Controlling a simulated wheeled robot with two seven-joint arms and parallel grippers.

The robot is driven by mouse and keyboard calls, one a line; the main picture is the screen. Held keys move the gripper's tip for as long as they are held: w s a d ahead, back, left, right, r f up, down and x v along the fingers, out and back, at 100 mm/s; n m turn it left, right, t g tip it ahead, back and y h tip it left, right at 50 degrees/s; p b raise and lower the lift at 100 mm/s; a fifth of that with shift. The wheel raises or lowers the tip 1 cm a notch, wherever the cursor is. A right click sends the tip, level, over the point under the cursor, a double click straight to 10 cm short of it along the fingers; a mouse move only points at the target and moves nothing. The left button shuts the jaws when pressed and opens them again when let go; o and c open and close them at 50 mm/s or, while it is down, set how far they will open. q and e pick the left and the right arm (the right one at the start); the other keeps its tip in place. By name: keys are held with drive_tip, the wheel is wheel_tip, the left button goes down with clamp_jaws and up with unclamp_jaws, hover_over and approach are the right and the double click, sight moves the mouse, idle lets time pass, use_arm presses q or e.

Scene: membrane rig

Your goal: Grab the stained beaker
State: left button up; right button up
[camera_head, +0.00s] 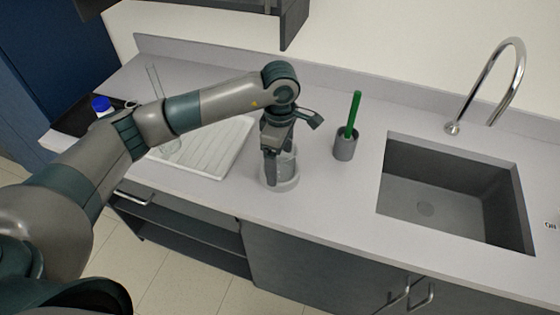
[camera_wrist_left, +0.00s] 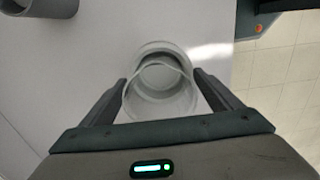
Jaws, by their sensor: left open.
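A clear glass beaker (camera_head: 286,178) with a greyish lower part stands on the counter, left of the sink in the head view. My left gripper (camera_head: 270,170) comes down over it from above. In the left wrist view the beaker (camera_wrist_left: 160,88) lies between the two spread fingers of the left gripper (camera_wrist_left: 160,88). The fingers stand apart on either side, and I see no clear contact. The gripper hides part of the beaker in the head view. My right gripper is in neither view.
A grey holder (camera_head: 345,146) with a green-handled brush (camera_head: 353,112) stands right of the beaker. The sink (camera_head: 450,150) and curved faucet (camera_head: 519,75) are further right. A white drying tray (camera_head: 225,155) lies to the left. A blue-capped bottle (camera_head: 101,105) stands far left.

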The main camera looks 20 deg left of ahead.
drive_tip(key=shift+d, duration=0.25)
use_arm(q)
drive_tip(key=c, duration=1.2)
drive_tip(key=shift+c, duration=0.2)
drive_tip(key=shift+r, duration=0.1)
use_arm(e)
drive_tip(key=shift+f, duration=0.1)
